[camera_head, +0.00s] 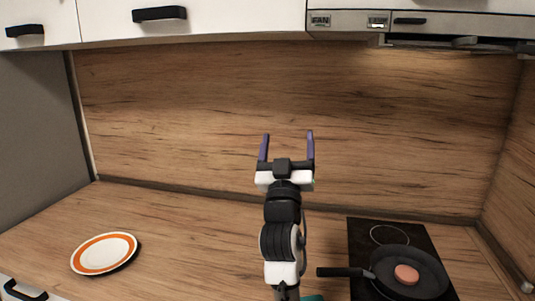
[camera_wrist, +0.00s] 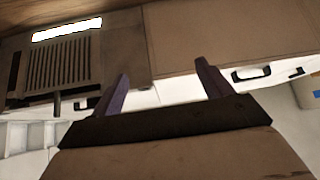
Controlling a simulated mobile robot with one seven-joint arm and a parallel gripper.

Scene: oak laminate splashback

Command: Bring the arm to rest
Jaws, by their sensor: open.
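My gripper (camera_head: 287,148) is raised above the counter in the head view, in front of the wood splashback. Its two purple-blue fingers point up and stand wide apart with nothing between them. In the wrist view my gripper (camera_wrist: 162,90) is also open and empty, with the undersides of the upper cabinets beyond it. My arm rises from the bottom middle of the head view and hides a strip of counter behind it.
A white plate with an orange ring (camera_head: 104,253) lies on the counter (camera_head: 190,235) at left. A black frying pan (camera_head: 427,277) holding a round pinkish patty (camera_head: 406,274) sits on the hob (camera_head: 362,235) at right. Cabinets (camera_head: 215,18) and an extractor hood (camera_head: 345,21) hang above.

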